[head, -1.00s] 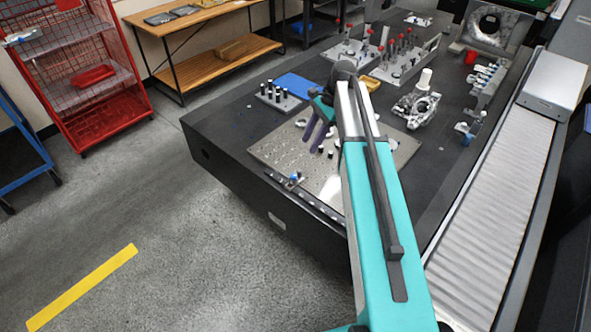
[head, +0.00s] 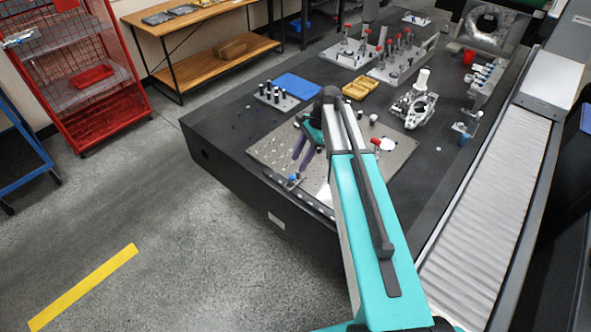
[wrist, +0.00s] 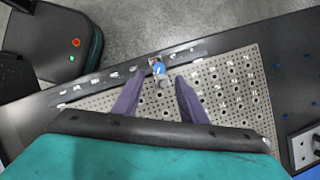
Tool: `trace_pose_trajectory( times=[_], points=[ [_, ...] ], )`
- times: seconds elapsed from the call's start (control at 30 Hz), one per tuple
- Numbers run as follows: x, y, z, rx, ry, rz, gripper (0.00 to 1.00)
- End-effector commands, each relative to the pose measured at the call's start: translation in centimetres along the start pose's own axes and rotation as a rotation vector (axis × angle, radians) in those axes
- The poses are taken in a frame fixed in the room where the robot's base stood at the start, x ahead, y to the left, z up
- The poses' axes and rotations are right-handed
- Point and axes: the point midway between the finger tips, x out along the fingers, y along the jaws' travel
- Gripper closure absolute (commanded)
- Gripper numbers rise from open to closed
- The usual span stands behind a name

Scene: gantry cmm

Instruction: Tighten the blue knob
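The blue knob (head: 293,177) sits on a small metal fitting at the near left edge of the perforated plate (head: 270,152). In the wrist view the blue knob (wrist: 158,69) shows beyond and between the fingertips, close to the plate's edge. My gripper (head: 299,163) has two purple fingers and hangs over the plate, a little above and beyond the knob in the head view. In the wrist view my gripper (wrist: 158,80) has its fingers spread wide with nothing between them. The knob appears clear of both fingers.
The dark granite table (head: 225,135) carries a blue mat (head: 298,85), a yellow tray (head: 360,87), a block of black pins (head: 276,97), a metal casting (head: 415,100) and red-tipped fixtures (head: 400,60). A roller conveyor (head: 490,205) runs along the right. Floor is free at left.

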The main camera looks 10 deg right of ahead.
Motion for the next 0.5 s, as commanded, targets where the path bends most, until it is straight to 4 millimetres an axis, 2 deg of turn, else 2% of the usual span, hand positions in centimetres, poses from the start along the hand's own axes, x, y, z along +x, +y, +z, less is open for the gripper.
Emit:
trace_pose_trajectory(
  times=[0.5],
  points=[
    [5.3,0.0,0.1,-0.001,0.000,0.001,0.61]
  ],
)
